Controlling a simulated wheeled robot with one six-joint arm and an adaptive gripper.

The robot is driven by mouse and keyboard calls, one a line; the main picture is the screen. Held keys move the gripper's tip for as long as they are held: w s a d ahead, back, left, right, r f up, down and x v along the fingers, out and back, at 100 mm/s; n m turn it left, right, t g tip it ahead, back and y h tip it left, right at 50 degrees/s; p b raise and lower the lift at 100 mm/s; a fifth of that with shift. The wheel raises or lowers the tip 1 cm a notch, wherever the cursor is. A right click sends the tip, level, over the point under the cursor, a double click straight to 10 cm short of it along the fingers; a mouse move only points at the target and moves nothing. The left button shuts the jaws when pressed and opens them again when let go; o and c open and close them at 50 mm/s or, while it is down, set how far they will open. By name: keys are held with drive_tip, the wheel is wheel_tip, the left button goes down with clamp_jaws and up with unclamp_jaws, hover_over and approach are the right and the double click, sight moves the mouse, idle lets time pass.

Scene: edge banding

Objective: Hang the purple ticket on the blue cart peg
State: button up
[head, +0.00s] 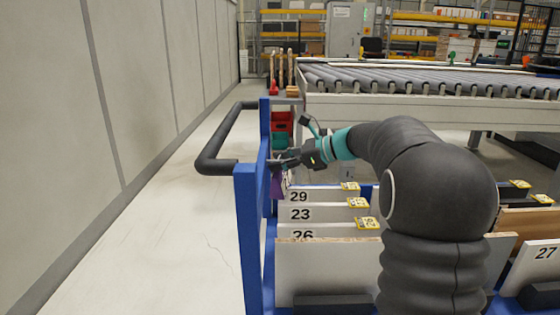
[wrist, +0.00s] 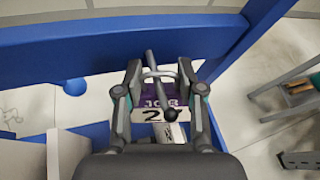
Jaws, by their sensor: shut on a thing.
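In the wrist view the purple ticket (wrist: 151,102) hangs between the fingers of my gripper (wrist: 161,70), its white lower part showing dark print. A grey wire loop tops it, and the gripper is shut on this ticket. A dark peg (wrist: 153,63) with a black ball end runs from the blue cart frame (wrist: 60,50) across the loop. I cannot tell if the loop is around the peg or only in front of it. In the head view my gripper (head: 288,160) is beside the blue cart post (head: 248,235), with the purple ticket (head: 277,186) below it.
White numbered panels (head: 315,213) stand upright in the cart, right of the post. A black handle (head: 215,162) sticks out to the left. A blue ball (wrist: 75,87) shows below the frame in the wrist view. A roller conveyor (head: 430,85) stands behind.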

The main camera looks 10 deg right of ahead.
drive_tip(key=o, duration=0.9)
drive_tip(key=shift+d, duration=0.1)
